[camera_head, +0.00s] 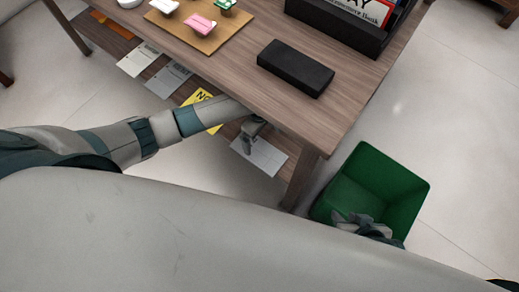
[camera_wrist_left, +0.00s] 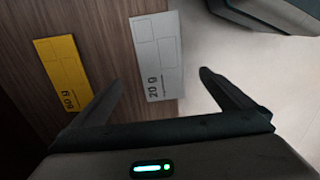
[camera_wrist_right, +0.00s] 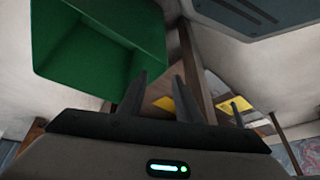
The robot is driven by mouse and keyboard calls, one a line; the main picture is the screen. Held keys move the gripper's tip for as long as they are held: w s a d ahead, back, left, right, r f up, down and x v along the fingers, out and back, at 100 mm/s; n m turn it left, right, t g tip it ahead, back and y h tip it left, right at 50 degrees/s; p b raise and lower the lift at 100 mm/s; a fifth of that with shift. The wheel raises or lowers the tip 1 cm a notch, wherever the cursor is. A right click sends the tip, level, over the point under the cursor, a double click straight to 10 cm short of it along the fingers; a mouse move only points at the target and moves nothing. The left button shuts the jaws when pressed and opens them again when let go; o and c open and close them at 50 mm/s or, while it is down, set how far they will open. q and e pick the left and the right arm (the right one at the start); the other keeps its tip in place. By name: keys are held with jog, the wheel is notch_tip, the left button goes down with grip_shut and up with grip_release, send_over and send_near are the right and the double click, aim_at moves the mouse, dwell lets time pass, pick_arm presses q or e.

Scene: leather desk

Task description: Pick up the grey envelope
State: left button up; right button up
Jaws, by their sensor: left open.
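A light grey envelope (camera_head: 266,157) with printed boxes lies flat on the lower shelf under the desk, at its right end. In the left wrist view it is the pale envelope (camera_wrist_left: 157,52) marked "20 g". My left gripper (camera_head: 248,142) reaches under the desk edge and points down over this envelope; it is open, with nothing between its fingers. A darker grey envelope (camera_head: 168,79) lies further left on the shelf. My right gripper (camera_wrist_right: 160,80) has its fingers slightly apart and empty. In the head view it shows at the near side of the green bin (camera_head: 412,203).
A yellow envelope (camera_head: 203,99) lies beside the light grey one, and a whitish envelope (camera_head: 138,60) lies further left. The desk top (camera_head: 335,120) above holds a black case (camera_head: 295,68), a dark book box (camera_head: 335,28) and a wooden board (camera_head: 205,42) with clips.

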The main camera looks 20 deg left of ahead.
pick_arm(q)
jog(key=b, duration=0.2)
send_over(258, 151)
jog(key=f, duration=0.5)
jog(key=shift+d+f, duration=0.35)
jog(key=shift+f, duration=0.55)
pick_arm(e)
jog(key=shift+w+a+r+t+y, duration=0.15)
jog(key=shift+w+a+t+y, duration=0.1)
jog(key=shift+w+a+t, duration=0.35)
jog(key=shift+w+a+r+t+y, duration=0.1)
jog(key=shift+w+a+t+y, duration=0.15)
jog(key=shift+a, duration=0.5)
pick_arm(q)
jog(key=shift+a+f+b, duration=0.1)
jog(key=shift+f+b, duration=0.25)
jog(key=shift+f, duration=0.25)
notch_tip(258, 151, down, 3)
jog(key=shift+a+f+b, duration=0.1)
jog(key=shift+a+b, duration=0.05)
jog(key=shift+b, duration=0.5)
jog(key=shift+f, duration=0.4)
pick_arm(e)
jog(key=shift+w+a+r+t+y, duration=0.35)
jog(key=shift+w+a+t, duration=0.15)
jog(key=shift+a, duration=0.15)
jog(key=shift+w+a+r+t+y, duration=0.25)
jog(key=shift+w+a+r+t, duration=0.15)
jog(key=shift+a, duration=0.2)
